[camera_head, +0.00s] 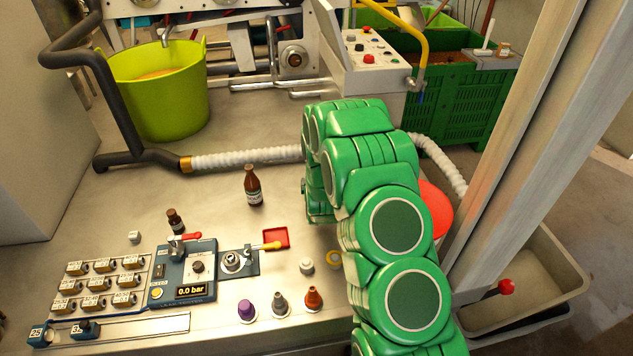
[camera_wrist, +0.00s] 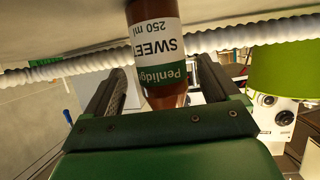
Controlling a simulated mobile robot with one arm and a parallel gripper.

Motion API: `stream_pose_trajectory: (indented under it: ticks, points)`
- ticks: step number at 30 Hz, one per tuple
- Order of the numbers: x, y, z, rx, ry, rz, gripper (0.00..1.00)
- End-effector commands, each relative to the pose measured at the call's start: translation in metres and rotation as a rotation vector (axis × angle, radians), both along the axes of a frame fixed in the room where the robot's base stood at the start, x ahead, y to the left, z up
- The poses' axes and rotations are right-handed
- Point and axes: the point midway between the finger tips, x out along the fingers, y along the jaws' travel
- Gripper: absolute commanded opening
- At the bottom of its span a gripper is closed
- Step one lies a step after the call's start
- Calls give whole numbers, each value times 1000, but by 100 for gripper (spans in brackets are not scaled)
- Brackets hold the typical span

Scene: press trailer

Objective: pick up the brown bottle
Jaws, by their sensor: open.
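The brown bottle (camera_head: 253,187) stands upright on the metal worktop in the head view, with a dark cap and a pale label. In the wrist view the brown bottle (camera_wrist: 155,45) appears upside down, its label reading "SWEET" and "250 ml". My gripper (camera_wrist: 161,72) is open, and the bottle shows in the gap between its two fingers, with space on both sides. In the head view a gap shows between the bottle and my green arm's end, where my gripper (camera_head: 306,190) is mostly hidden.
A white corrugated hose (camera_head: 245,158) runs behind the bottle. A lime bucket (camera_head: 160,95) stands at the back left. A red tray (camera_head: 276,238) and several small fittings lie in front.

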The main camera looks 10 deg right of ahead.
Motion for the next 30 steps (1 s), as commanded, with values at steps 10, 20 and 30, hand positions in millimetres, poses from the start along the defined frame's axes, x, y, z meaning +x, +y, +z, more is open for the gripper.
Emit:
stream_pose_trajectory:
  ticks: [10,20,30]
  points:
    - [27,-2,-10,0,-3,0,89]
    - [27,-1,-10,0,-3,0,66]
    - [27,-1,-10,0,-3,0,14]
